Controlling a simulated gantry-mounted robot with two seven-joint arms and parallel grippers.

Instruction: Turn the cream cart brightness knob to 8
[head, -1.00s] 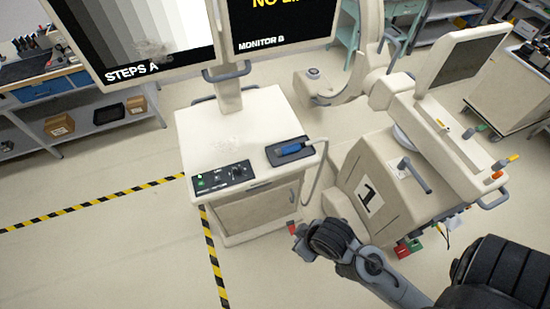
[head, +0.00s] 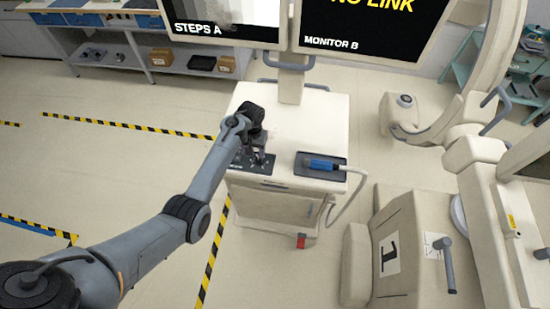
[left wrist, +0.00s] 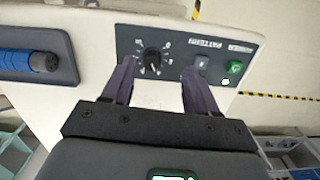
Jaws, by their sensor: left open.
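The cream cart (head: 320,108) stands mid-frame in the head view, with a dark control panel (head: 238,160) on its top. The black brightness knob (left wrist: 152,60) shows in the left wrist view with a printed scale around it. Its exact setting is too small to read. My left gripper (head: 259,158) is over the panel and hides the knob in the head view. In the left wrist view, my left gripper's (left wrist: 158,66) two fingers are spread, with the knob just beyond and between their tips. I see no contact. My right gripper is not in view.
A blue handheld device (head: 322,165) lies in a dark tray right of the panel, its cable hanging down the cart's side. A green button (left wrist: 235,67) is on the panel. Two monitors (head: 370,30) rise behind. A cream machine (head: 400,240) stands at right.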

